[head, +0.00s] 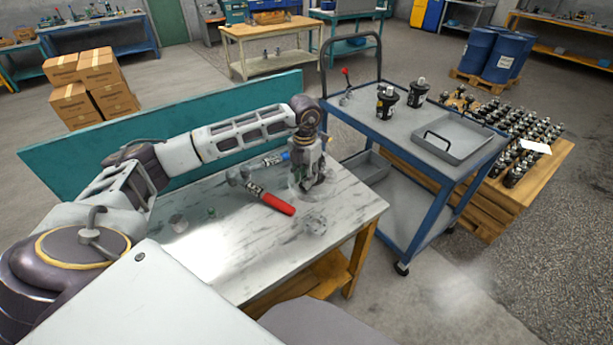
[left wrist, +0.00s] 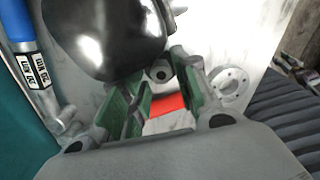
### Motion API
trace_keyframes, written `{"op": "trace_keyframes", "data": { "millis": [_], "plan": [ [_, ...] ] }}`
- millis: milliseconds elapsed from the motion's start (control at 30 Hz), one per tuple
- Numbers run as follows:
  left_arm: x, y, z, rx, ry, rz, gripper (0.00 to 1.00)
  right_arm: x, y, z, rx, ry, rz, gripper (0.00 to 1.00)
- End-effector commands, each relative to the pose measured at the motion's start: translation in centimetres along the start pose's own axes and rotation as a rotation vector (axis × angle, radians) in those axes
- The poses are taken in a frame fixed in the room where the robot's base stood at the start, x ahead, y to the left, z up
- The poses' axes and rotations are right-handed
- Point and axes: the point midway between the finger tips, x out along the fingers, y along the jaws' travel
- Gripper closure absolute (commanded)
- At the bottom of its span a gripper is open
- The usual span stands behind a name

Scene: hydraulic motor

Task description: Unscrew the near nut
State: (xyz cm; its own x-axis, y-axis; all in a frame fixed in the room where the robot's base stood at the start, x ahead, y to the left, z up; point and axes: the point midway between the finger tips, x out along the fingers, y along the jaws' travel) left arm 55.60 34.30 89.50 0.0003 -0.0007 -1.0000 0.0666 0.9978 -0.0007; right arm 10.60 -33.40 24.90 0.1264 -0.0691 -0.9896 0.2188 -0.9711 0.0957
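My left gripper (head: 308,184) is low over the right part of the marble-topped table, at a grey metal part that it largely hides. In the left wrist view my gripper's green-padded fingers (left wrist: 160,88) stand apart. A small grey piece with a dark round hole (left wrist: 160,73) shows between their tips; I cannot tell whether they touch it, or whether it is the near nut. A large dark shiny rounded body (left wrist: 108,38) is right beside the fingers. A red-handled wrench (head: 270,198) lies on the table; red shows between the fingers. My right gripper is not in view.
A blue-handled tool (head: 273,159) lies behind the wrench. A round grey flange (head: 315,223) lies near the table's right front, a silver piece (head: 178,223) to the left. A blue cart (head: 400,125) with black motors and a tray stands right.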

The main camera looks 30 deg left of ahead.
Motion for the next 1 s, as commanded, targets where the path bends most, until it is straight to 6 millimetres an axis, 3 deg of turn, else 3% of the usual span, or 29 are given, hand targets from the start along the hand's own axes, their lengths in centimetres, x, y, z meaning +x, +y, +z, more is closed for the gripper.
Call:
{"op": "trace_keyframes", "data": {
  "millis": [433,1000],
  "plan": [
    [0.04,0.04,-0.05,0.019,0.001,0.000,0.70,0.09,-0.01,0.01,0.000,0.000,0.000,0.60],
    [-0.01,0.03,0.04,0.254,-0.002,0.000,0.70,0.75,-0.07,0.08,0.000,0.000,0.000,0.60]
  ]
}}
